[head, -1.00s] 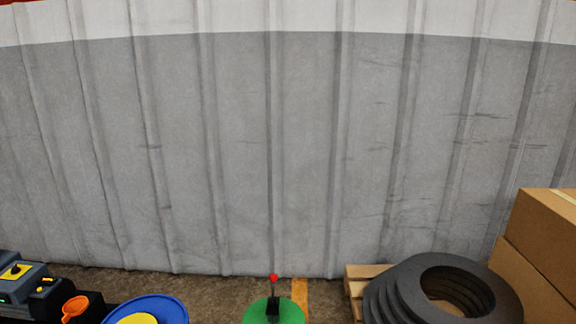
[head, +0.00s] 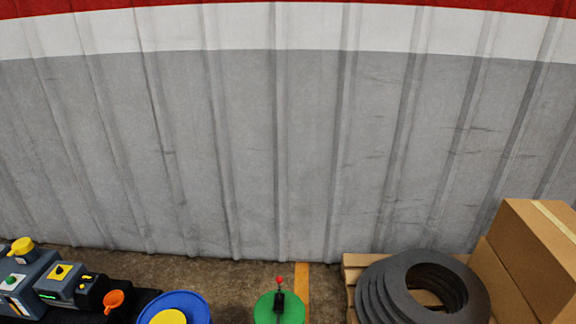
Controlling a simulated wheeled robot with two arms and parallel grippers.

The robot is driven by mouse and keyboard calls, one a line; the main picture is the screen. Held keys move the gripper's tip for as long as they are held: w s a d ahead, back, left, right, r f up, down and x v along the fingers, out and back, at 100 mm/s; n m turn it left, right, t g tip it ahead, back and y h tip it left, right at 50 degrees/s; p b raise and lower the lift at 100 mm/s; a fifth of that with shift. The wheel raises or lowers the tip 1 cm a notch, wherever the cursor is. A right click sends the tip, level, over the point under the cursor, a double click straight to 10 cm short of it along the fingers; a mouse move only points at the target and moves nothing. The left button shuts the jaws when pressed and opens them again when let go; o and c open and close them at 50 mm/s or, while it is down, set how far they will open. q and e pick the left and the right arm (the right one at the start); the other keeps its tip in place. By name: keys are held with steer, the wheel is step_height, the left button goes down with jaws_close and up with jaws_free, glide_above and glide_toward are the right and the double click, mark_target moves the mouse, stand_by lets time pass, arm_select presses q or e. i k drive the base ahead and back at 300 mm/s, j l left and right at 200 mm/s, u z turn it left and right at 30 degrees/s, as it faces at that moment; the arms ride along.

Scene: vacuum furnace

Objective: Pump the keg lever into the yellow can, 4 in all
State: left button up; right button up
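A green round keg top (head: 268,309) is at the bottom edge of the head view, right of the yellow can's apparent spot. A black pump fitting (head: 279,302) stands on it, with a thin upright lever ending in a red knob (head: 279,280). A blue round rim (head: 185,303) lies to the left, with a yellow round top (head: 169,317) inside it, cut off by the frame edge. I cannot tell whether this yellow top is the yellow can. Neither of my grippers is in view.
At the left are grey machines (head: 62,284) with coloured knobs and an orange funnel-like piece (head: 114,298). At the right, dark rings (head: 375,290) are stacked on a wooden pallet (head: 365,260) beside cardboard boxes (head: 535,250). A ribbed wall (head: 250,150) closes the back.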

mark_target(279, 279)
steer(key=i+l+u, duration=0.25)
steer(key=i+l, duration=0.15)
steer(key=i+l+u, duration=0.3)
steer(key=i+l, duration=0.1)
steer(key=l, duration=0.1)
